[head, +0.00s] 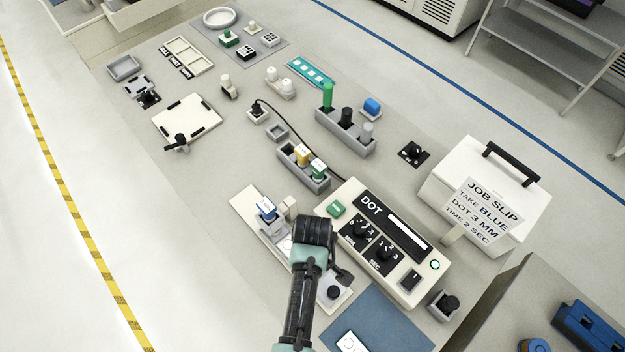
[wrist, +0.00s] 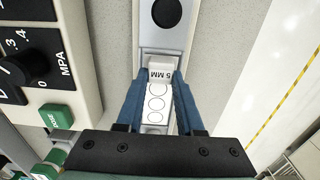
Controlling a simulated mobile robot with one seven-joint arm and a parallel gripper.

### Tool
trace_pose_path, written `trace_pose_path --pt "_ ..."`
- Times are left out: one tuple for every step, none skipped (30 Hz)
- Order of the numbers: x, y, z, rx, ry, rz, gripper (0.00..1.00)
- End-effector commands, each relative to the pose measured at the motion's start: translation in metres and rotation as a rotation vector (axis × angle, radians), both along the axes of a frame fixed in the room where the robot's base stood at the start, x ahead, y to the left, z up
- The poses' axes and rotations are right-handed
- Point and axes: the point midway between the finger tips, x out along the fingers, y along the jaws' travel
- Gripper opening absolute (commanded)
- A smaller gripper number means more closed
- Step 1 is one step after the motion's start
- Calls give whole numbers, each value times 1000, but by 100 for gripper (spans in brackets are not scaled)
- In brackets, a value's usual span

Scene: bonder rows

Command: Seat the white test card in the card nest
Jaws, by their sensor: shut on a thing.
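My gripper (wrist: 160,82) is shut on the white test card (wrist: 155,104), at its raised end block marked "5 MM" (wrist: 159,74). Ring outlines show along the card between the blue fingers. In the head view my gripper (head: 318,262) hides most of the card; a white part with a ring (head: 286,244) shows at its left. The card is over the long pale plate (head: 247,207), in line with it. A grey surface (wrist: 161,52), perhaps the card nest, shows just beyond the block. I cannot tell whether the card touches it.
The DOT dispenser box (head: 405,290) stands close on the right. Another ringed white card (head: 351,343) lies on a blue mat (head: 385,322).

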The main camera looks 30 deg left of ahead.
Motion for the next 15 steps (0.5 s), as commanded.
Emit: trace_pose_path --pt "-1 -1 -1 -1 1 -1 0" --pt "-1 -1 -1 -1 1 -1 0" --pt "-1 -1 -1 -1 1 -1 0" --pt "-1 -1 -1 -1 1 -1 40" --pt "-1 -1 -1 -1 1 -1 45" --pt "-1 -1 -1 -1 1 -1 52" --pt "-1 -1 -1 -1 1 -1 58" --pt "-1 -1 -1 -1 1 -1 63" --pt "-1 -1 -1 -1 1 -1 70" --pt "-1 -1 -1 -1 1 -1 71" --pt "-1 -1 -1 -1 1 -1 71" --pt "-1 0 -1 -1 1 -1 71" --pt "-1 0 -1 -1 1 -1 71" --pt "-1 -1 -1 -1 1 -1 71" --pt "-1 -1 -1 -1 1 -1 71"
